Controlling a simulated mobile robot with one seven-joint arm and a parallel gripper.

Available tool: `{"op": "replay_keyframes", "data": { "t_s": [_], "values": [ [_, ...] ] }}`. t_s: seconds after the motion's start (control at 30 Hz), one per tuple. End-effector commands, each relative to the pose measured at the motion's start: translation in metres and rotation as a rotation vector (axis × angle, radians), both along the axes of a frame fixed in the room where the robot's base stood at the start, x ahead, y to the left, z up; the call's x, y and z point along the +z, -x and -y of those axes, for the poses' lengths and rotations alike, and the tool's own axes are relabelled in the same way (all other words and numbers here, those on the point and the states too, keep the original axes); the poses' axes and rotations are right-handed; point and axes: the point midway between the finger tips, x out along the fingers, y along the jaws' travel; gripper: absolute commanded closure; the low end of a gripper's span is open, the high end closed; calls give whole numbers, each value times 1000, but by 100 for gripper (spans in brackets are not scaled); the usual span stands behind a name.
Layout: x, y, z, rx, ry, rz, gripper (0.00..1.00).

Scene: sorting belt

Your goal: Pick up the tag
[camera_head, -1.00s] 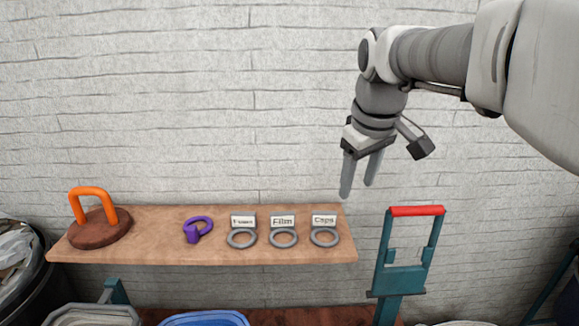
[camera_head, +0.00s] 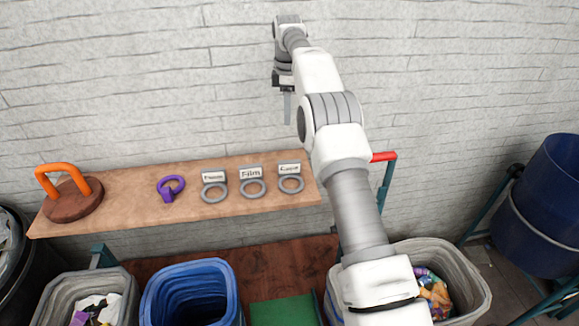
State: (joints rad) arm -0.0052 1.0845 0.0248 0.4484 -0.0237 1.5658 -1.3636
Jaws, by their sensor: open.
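Three grey ring tags with white label plates lie in a row on the wooden shelf (camera_head: 118,197). The left tag (camera_head: 214,192) has a label too blurred to read surely, the middle tag (camera_head: 252,187) reads "Film", and the right tag (camera_head: 290,184) reads "Caps" in the earlier frame. The task does not say which tag. My gripper (camera_head: 287,110) is above the right tag in the picture, pointing down, apart from the shelf and empty. It is open, with its fingers seen nearly edge-on.
A purple ring piece (camera_head: 170,188) and a round wooden block with an orange handle (camera_head: 68,190) share the shelf. Below stand a blue bin (camera_head: 190,292), a grey bin (camera_head: 90,290) and another grey bin (camera_head: 455,270). A red-topped trolley handle (camera_head: 384,157) is partly behind my arm.

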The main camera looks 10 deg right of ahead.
Motion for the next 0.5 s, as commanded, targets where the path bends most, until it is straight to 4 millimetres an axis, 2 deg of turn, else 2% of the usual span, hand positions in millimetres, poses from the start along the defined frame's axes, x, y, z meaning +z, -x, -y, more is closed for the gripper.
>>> {"op": "replay_keyframes", "data": {
  "t_s": [0.13, 0.5],
  "values": [
    [-23, -7, 0, 81, 2, -28, 43],
    [-59, -9, 1, 134, 1, -44, 43]
  ]
}}
